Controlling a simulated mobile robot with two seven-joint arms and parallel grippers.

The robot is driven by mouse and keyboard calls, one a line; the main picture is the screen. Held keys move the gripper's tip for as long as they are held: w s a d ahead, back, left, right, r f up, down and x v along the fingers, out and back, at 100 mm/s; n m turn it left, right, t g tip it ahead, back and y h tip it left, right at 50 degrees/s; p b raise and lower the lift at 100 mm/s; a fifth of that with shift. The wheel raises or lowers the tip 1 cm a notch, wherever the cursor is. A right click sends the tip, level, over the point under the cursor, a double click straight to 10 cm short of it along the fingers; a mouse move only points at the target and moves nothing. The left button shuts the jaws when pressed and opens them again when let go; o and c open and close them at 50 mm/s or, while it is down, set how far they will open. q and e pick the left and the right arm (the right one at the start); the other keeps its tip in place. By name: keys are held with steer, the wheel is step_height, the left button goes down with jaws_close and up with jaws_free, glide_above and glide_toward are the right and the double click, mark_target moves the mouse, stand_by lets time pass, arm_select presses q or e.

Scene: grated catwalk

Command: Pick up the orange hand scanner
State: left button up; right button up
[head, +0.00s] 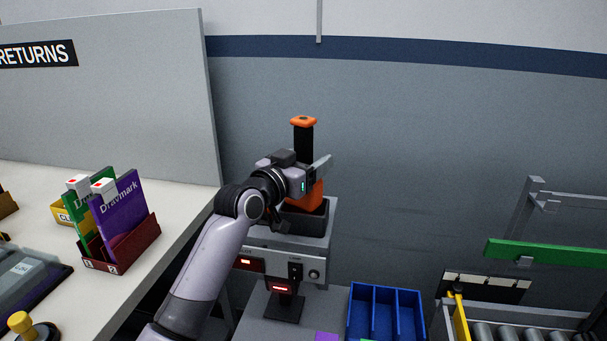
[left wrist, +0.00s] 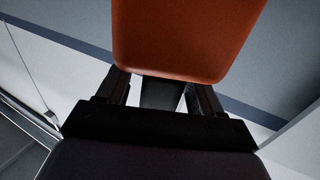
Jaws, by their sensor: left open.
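The orange hand scanner (head: 303,121) stands upright in a dark cradle (head: 305,222) on a grey device, with an orange top, a black middle and an orange lower part. My left gripper (head: 316,168) is at the scanner's middle and hides part of it in the head view. In the left wrist view the scanner's orange part (left wrist: 185,38) fills the top. Its narrower dark part shows between the two open fingers of my left gripper (left wrist: 161,94), with light gaps on both sides. My right gripper is in neither view.
A white counter (head: 50,190) with a returns panel (head: 110,100) and a holder of purple and green boxes (head: 120,205) is at the left. A blue divided bin (head: 385,312) stands at the lower right of the device. A roller conveyor (head: 515,328) lies farther right.

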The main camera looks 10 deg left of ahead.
arm_select(q)
jaws_close()
steer(key=shift+r, duration=0.1)
